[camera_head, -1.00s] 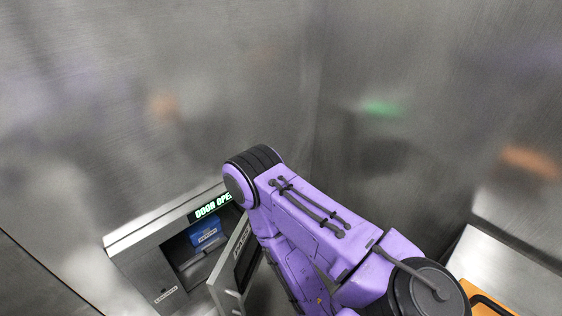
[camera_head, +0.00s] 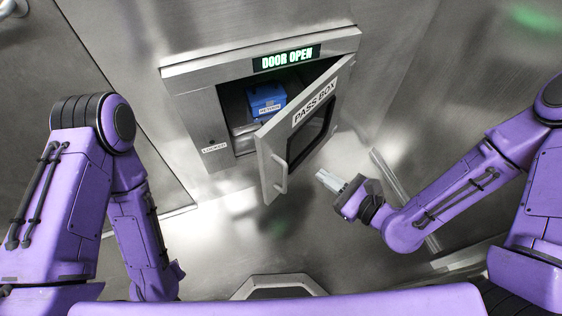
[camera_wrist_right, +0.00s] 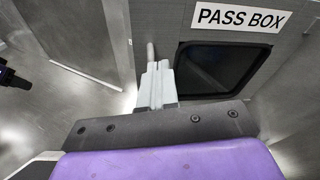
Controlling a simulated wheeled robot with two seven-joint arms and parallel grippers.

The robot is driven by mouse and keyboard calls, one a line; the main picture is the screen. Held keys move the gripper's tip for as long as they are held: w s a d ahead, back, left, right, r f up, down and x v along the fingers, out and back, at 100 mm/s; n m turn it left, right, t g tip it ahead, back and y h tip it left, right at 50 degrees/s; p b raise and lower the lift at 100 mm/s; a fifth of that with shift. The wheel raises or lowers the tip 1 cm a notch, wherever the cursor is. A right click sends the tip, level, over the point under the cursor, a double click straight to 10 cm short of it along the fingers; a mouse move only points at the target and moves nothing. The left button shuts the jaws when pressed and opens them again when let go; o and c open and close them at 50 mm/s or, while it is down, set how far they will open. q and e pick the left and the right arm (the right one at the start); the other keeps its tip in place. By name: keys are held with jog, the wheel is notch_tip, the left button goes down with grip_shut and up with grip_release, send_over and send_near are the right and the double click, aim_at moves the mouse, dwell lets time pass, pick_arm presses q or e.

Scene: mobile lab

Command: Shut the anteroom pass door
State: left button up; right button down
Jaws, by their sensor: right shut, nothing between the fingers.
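The pass box door (camera_head: 273,163) is hinged on its right side and stands open, swung out toward me. It has a dark window, a "PASS BOX" label and a bar handle (camera_head: 282,178) near its free edge. A lit sign (camera_head: 287,58) above reads "DOOR OPEN". My right gripper (camera_head: 328,180) is shut and empty, to the right of the door and apart from it in the head view. In the right wrist view its shut fingers (camera_wrist_right: 157,84) show in front of the door face (camera_wrist_right: 225,65), over the lower part of the handle. My left gripper is out of sight; only my left arm shows.
A blue box (camera_head: 266,100) with a label sits inside the pass box opening. The steel frame (camera_head: 205,115) has a lock marked "LOCKED" at its lower left. Steel walls surround the area. The floor below the door is clear.

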aim_at(271, 137)
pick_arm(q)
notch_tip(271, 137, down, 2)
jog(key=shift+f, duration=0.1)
pick_arm(e)
jog(key=w+a+y, duration=0.1)
jog(key=w+a, duration=0.2)
jog(key=w+a+r+m, duration=0.1)
jog(key=w+a, duration=0.2)
jog(key=a, duration=0.1)
jog(key=w+a+r+y, duration=0.1)
jog(key=w+a, duration=0.2)
jog(key=a, duration=0.1)
jog(key=shift+w+a+r+m+t+y, duration=0.1)
jog(key=shift+w+a+m+t+y, duration=0.1)
jog(key=shift+w+m+t+y, duration=0.15)
pick_arm(q)
jog(key=shift+b, duration=0.3)
pick_arm(e)
jog(key=shift+w, duration=0.1)
